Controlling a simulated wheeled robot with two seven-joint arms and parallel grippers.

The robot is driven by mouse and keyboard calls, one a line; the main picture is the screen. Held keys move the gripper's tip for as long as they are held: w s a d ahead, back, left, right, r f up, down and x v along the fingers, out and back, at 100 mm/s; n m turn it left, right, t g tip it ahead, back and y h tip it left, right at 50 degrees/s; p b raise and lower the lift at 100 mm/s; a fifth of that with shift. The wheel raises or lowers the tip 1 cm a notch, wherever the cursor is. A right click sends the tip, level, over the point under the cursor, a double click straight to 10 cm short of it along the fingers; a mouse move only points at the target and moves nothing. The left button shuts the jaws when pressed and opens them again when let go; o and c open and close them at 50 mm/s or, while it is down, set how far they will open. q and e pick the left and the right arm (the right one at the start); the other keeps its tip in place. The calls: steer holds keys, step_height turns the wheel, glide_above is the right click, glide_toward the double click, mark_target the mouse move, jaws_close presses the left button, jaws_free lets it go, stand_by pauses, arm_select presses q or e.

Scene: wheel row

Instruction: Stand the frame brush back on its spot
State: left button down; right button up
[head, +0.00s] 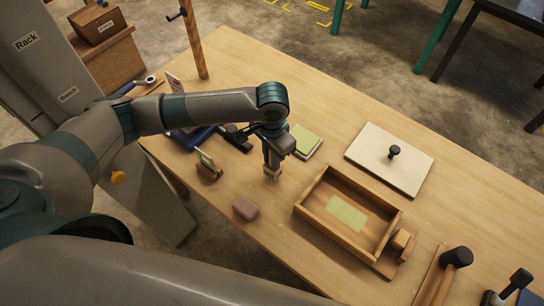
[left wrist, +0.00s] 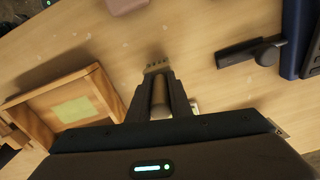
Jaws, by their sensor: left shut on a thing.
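My left gripper (head: 271,165) is shut on the frame brush (head: 272,174) above the bench, left of the wooden tray. The brush is a small tan piece pointing down between the fingers. In the left wrist view the brush (left wrist: 159,92) shows between the two dark fingers, its toothed end just past the fingertips. I cannot tell whether its end touches the bench. A yellow-green patch (head: 346,213) lies on the floor of the wooden tray (head: 318,226). I cannot tell which place is the brush's spot. My right gripper is not in view.
A mauve block (head: 245,208) and a small wooden card holder (head: 208,171) stand left. A green-topped pad (head: 306,141) lies behind the gripper. A pale board with black knob (head: 389,168) lies at the back right, a mallet (head: 456,259) at the right. Bare bench surrounds the brush.

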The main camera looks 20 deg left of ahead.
arm_select(q)
steer(key=shift+f, duration=1)
stand_by(0.7)
steer(key=c, duration=1.5)
jaws_free()
steer(key=shift+c, duration=0.2)
step_height(320, 180, up, 6)
steer(key=p, duration=0.6)
steer(key=shift+f, duration=0.25)
steer(key=shift+r, duration=1.3)
